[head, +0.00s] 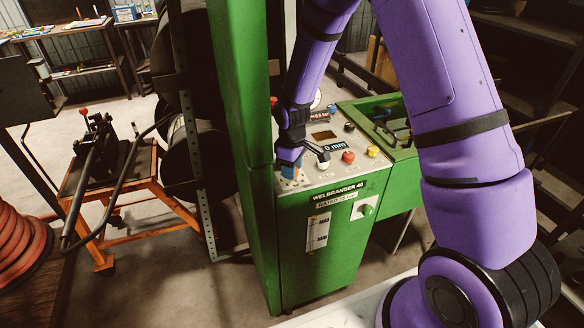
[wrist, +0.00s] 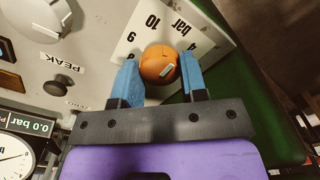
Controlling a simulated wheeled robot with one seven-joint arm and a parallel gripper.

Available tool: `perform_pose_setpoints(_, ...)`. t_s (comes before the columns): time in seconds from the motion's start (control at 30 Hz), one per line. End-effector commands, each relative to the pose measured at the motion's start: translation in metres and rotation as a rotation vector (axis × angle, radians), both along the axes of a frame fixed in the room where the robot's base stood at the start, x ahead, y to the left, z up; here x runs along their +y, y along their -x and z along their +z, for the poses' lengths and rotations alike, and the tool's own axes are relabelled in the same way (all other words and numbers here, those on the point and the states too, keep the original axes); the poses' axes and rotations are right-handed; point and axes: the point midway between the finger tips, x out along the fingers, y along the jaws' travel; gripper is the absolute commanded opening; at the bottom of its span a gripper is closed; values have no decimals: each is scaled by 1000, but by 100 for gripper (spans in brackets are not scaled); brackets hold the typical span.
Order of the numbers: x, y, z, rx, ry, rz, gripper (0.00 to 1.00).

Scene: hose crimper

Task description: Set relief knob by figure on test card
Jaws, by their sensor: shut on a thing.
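The orange relief knob (wrist: 158,65) shows in the wrist view, with a short white mark on its face slanting up to the right. It sits on a white scale plate (wrist: 205,38) with rotated figures, among them "10", "bar" and "4". My gripper (wrist: 159,80) is shut on the knob, one blue finger on each side of it. In the head view my gripper (head: 290,169) is at the left front corner of the crimper's panel (head: 335,165) and hides the knob. I cannot make out a test card for certain.
The green crimper cabinet (head: 325,255) bears a "0 mm" display (head: 340,147), a red button (head: 348,157) and a yellow button (head: 373,151). A green post (head: 240,130) stands close left of my gripper. A gauge reading "0.0 bar" (wrist: 25,125) shows in the wrist view.

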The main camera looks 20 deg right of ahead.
Motion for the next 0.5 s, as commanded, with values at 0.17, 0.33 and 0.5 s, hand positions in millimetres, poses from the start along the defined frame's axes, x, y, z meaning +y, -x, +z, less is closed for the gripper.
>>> perform_pose_setpoints(0.17, 0, -1, 1, -2, -1, 0, 16)
perform_pose_setpoints(0.33, 0, -1, 1, -2, -1, 0, 58)
perform_pose_setpoints(0.5, 0, 0, 0, -1, 0, 1, 65)
